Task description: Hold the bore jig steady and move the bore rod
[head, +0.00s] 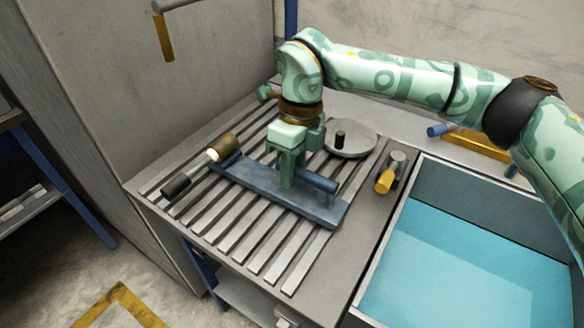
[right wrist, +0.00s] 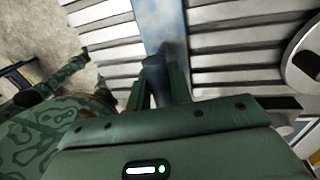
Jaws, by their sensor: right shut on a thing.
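The bore jig (head: 265,192) is a long blue plate lying across the slatted bench top, with a brass cylinder (head: 227,144) at its left end. My right gripper (head: 289,178) comes down from above and is shut on the blue raised bar (head: 318,181) of the jig. In the right wrist view the fingers (right wrist: 160,92) close around the blue bar, above the plate (right wrist: 163,22). The bore rod (head: 176,186) has a dark grip and lies left of the jig, its thin end toward the bright white face of the brass cylinder. I cannot tell whether it enters.
A round grey dish (head: 360,138) with a black knob stands behind the jig. A yellow-and-grey part (head: 386,181) lies right of it, beside a basin (head: 455,255) with blue-green contents. The front slats are clear.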

